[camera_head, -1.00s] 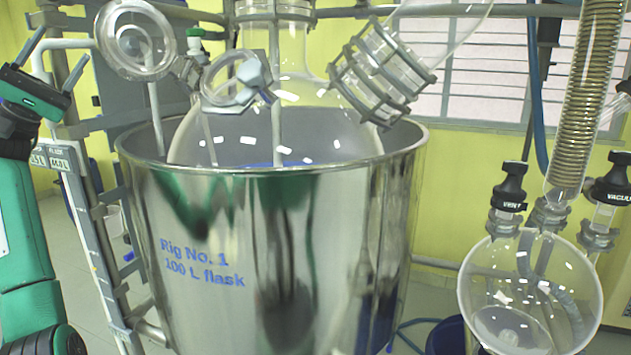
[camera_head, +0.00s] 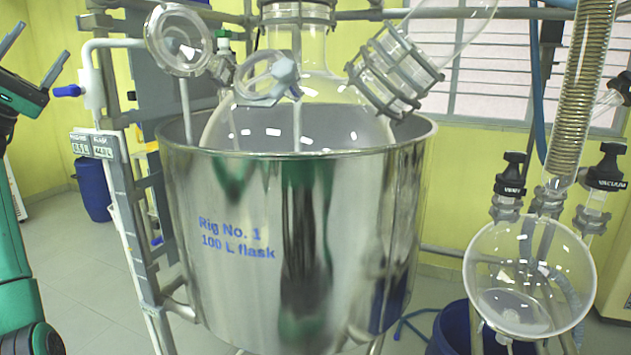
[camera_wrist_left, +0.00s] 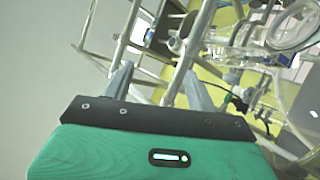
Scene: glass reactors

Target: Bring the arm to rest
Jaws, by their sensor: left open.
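My left gripper (camera_head: 42,40) is at the upper left edge of the head view, partly cut off. Its two grey fingers are spread apart and point up, with nothing between them. My green left arm runs down the left edge below it. In the left wrist view the gripper (camera_wrist_left: 158,72) also has both fingers apart and empty, with grey frame tubes and glassware beyond them. The blue-handled valve (camera_head: 69,91) on a white pipe is just right of the gripper in the head view, with a visible gap. My right gripper is not in view.
A large steel vessel (camera_head: 300,230) marked "Rig No. 1 100 L flask" stands in the middle, holding a glass flask (camera_head: 325,120). A round receiver flask (camera_head: 530,285) hangs at right. A metal frame (camera_head: 140,220) stands left of the vessel. A blue drum (camera_head: 93,190) stands behind. Floor shows at left.

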